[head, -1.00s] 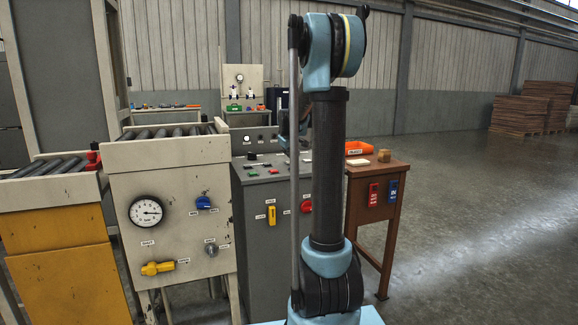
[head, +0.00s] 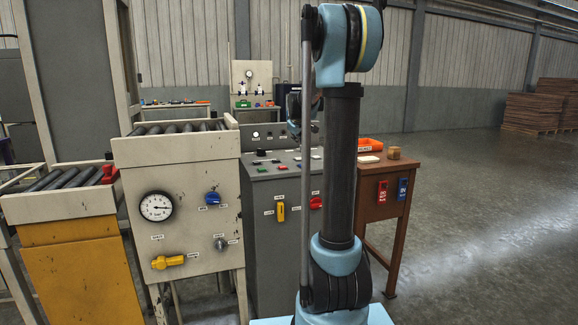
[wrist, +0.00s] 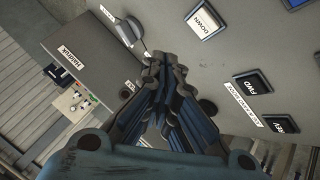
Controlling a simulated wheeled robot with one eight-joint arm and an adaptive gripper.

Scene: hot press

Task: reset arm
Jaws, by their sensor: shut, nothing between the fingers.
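My arm stands upright in the middle of the head view, with its elbow at the top. Its far section shows partly behind the upright link, above the grey control desk (head: 262,215). My gripper (wrist: 165,62) is clear in the wrist view: its fingers are together and hold nothing. Behind the fingers in that view is a grey panel with a white DOWN button (wrist: 206,21) and a dark FWD button (wrist: 252,80). I cannot tell whether the fingertips touch the panel. The fingertips cannot be made out in the head view.
A beige gauge cabinet (head: 185,245) with rollers on top stands left of the desk, beside a yellow roller stand (head: 70,260). A brown table (head: 385,172) with an orange tray (head: 370,144) stands close behind my arm on the right. The floor (head: 490,220) at the right is clear.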

